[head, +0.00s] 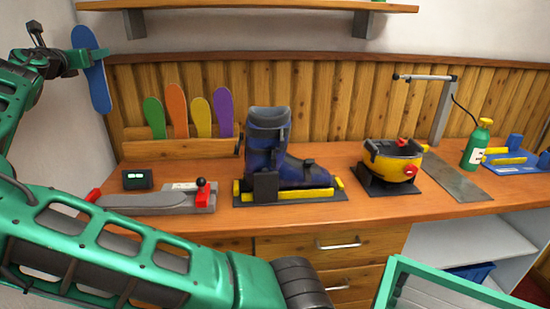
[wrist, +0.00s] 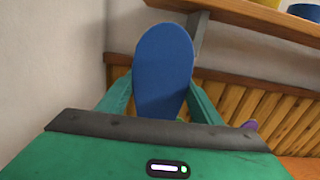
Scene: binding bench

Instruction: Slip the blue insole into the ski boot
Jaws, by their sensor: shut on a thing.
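The blue insole (head: 92,70) is held upright in my gripper (head: 80,60), at the upper left of the head view, well above the bench. In the wrist view the blue insole (wrist: 163,65) stands between the two green fingers of my gripper (wrist: 160,100), its rounded end up; its lower end is hidden behind the gripper body. The ski boot (head: 272,155), dark blue and grey, stands upright on a dark base with yellow bars in the middle of the bench. My gripper is apart from the boot, to its left and higher.
A grey device with red handles (head: 150,203) lies left of the boot. A yellow pot-like device (head: 391,163) and a green bottle (head: 477,147) stand to the right. A shelf (head: 250,5) overhangs the bench.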

